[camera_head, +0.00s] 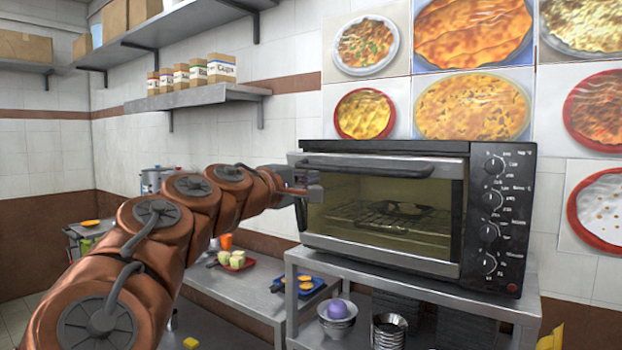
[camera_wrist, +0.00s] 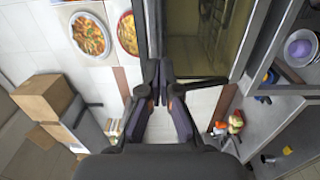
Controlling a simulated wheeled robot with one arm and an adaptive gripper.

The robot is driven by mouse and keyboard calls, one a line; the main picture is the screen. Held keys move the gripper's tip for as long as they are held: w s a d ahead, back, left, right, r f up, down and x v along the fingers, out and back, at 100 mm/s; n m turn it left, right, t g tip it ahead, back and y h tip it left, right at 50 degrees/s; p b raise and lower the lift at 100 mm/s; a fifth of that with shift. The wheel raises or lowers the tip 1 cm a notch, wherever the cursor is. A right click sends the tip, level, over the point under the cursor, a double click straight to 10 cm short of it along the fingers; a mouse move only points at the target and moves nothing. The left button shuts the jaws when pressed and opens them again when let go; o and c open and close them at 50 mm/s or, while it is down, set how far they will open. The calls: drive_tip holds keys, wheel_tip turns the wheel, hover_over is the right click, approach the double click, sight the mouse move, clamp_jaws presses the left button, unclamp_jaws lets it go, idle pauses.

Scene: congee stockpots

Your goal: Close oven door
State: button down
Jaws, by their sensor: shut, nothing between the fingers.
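The black and silver oven (camera_head: 490,215) stands on a metal stand against the tiled wall. Its glass door (camera_head: 345,215) is upright across the front, with a dark handle (camera_head: 370,168) along the top. I cannot tell whether the door sits fully flush. A wire rack with a dark item shows through the glass. My gripper (camera_head: 312,190) is at the door's left edge, close to the handle's left end; contact is unclear. In the wrist view my gripper (camera_wrist: 161,78) has its fingertips together, empty, beside the oven's dark frame and the glass (camera_wrist: 195,45).
The metal stand (camera_head: 425,295) holds bowls (camera_head: 337,315) below the oven. A lower steel table (camera_head: 240,285) at the left carries a red tray (camera_head: 236,262) and a blue tray (camera_head: 305,287). A wall shelf (camera_head: 195,98) with boxes hangs above my arm.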

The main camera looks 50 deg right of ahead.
sight(344, 169)
drive_tip(key=d+p, duration=0.1)
drive_tip(key=d, duration=0.3)
drive_tip(key=d+p, duration=0.1)
drive_tip(key=d, duration=0.3)
drive_tip(key=d+p, duration=0.1)
drive_tip(key=d, duration=0.3)
drive_tip(key=shift+w+r, duration=0.15)
drive_tip(key=shift+w, duration=0.1)
